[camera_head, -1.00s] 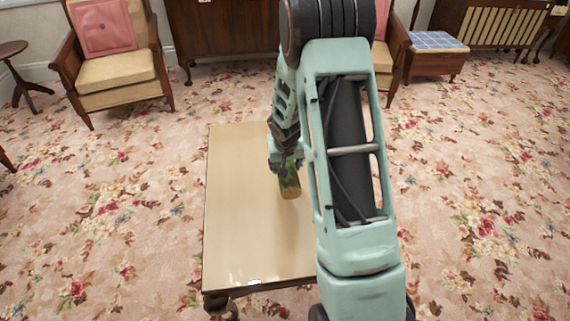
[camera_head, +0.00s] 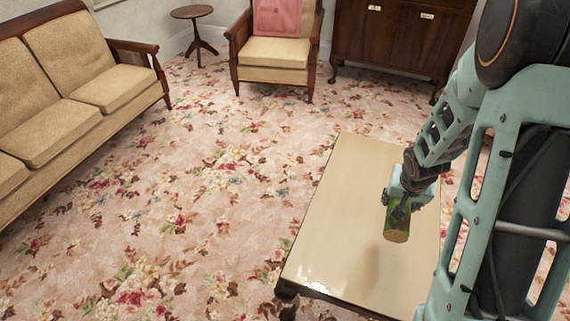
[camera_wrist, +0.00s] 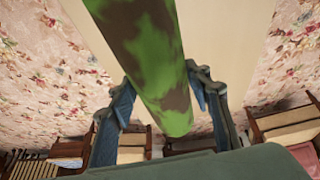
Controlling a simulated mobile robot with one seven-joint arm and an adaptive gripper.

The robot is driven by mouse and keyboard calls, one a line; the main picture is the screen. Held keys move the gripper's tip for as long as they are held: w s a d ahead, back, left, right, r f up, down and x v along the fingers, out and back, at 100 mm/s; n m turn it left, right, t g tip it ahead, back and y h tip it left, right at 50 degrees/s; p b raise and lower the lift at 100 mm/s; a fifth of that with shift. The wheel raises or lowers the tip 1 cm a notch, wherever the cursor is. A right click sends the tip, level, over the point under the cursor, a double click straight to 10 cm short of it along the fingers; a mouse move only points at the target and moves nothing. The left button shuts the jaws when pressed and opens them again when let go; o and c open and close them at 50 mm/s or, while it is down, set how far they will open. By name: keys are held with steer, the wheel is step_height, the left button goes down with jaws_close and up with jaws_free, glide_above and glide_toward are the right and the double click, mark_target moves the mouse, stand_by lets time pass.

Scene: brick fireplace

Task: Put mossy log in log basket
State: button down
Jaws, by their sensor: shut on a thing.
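The mossy log (camera_head: 397,224) is a short green and brown piece with a pale cut end. It hangs above the low table (camera_head: 335,215), with a soft shadow on the tabletop below it. My gripper (camera_head: 407,196) is shut on the log. In the wrist view the log (camera_wrist: 150,60) runs from the top edge down between the two fingers of my gripper (camera_wrist: 165,100). No log basket shows in any view.
An armchair with a pink cushion (camera_head: 275,52), a small round side table (camera_head: 193,14) and a dark cabinet (camera_head: 400,32) stand at the back. A beige sofa (camera_head: 70,75) is at the left. The flowered carpet (camera_head: 190,190) between is clear.

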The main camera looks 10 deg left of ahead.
steer(key=s+a+r+p, duration=0.1)
steer(key=a+r+p, duration=0.1)
steer(key=r+p, duration=0.7)
steer(key=s+a+r+n+p, duration=0.1)
steer(key=s+a+r+p, duration=0.1)
steer(key=r+p, duration=0.7)
steer(key=s+a+r+p, duration=0.1)
steer(key=a+r+p, duration=0.3)
steer(key=r+p, duration=0.5)
step_height(320, 180, up, 8)
steer(key=shift+s+f+n+y+p, duration=0.1)
steer(key=shift+s+n+y+p, duration=0.2)
steer(key=shift+s+n+p, duration=0.1)
